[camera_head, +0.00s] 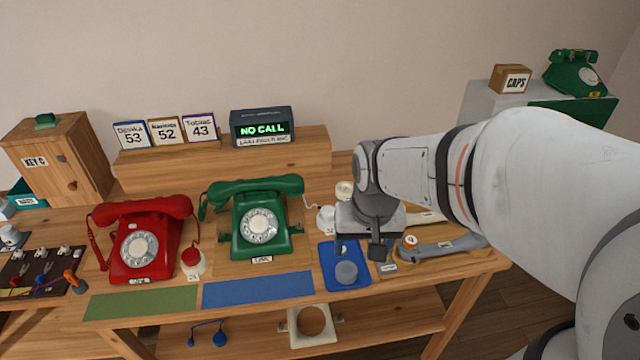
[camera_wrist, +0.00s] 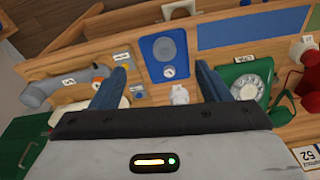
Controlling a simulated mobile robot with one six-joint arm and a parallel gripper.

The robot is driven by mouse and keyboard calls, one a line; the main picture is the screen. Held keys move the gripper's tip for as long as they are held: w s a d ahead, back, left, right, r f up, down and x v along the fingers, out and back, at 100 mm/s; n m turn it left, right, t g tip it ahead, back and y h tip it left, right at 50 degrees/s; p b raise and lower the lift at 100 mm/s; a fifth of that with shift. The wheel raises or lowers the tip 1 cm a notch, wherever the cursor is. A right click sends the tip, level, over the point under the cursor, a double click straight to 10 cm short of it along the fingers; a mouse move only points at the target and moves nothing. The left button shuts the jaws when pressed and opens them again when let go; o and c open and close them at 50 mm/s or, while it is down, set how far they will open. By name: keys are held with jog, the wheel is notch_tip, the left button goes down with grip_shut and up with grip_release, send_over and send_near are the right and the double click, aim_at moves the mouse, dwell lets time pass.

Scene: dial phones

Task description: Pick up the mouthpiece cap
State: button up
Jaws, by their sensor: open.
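A grey, round, cap-like piece (camera_head: 346,272) sits on a small blue tray (camera_head: 328,254) near the table's front edge; I take it for the mouthpiece cap. In the wrist view the cap (camera_wrist: 164,49) lies on the blue tray (camera_wrist: 152,69) beyond my fingertips. My gripper (camera_head: 360,250) is open and empty, above the back part of the tray and apart from the cap. In the wrist view its two fingers (camera_wrist: 160,80) stand wide apart on either side of the tray's near end.
A green phone (camera_head: 258,222) and a red phone (camera_head: 140,245) stand left of the tray. A grey handset (camera_head: 440,250) lies to the right. White round parts (camera_head: 326,218) stand close behind the tray. A blue mat (camera_head: 258,290) lies bare left of it.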

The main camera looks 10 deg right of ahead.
aim_at(347, 270)
jog(key=shift+o, duration=0.3)
jog(key=w+f+m, duration=0.1)
jog(key=w+f, duration=0.1)
jog(key=f, duration=0.1)
jog(key=w+f+m+g, duration=0.1)
jog(key=w+f, duration=0.2)
jog(key=f, duration=0.1)
jog(key=w+f+m, duration=0.1)
jog(key=w+f, duration=0.2)
jog(key=shift+w+a+f+g, duration=0.15)
jog(key=shift+w+f+g, duration=0.1)
jog(key=shift+f+g, duration=0.15)
notch_tip(347, 270, down, 8)
jog(key=shift+f+p, duration=0.1)
jog(key=shift+p, duration=0.25)
jog(key=c, duration=1)
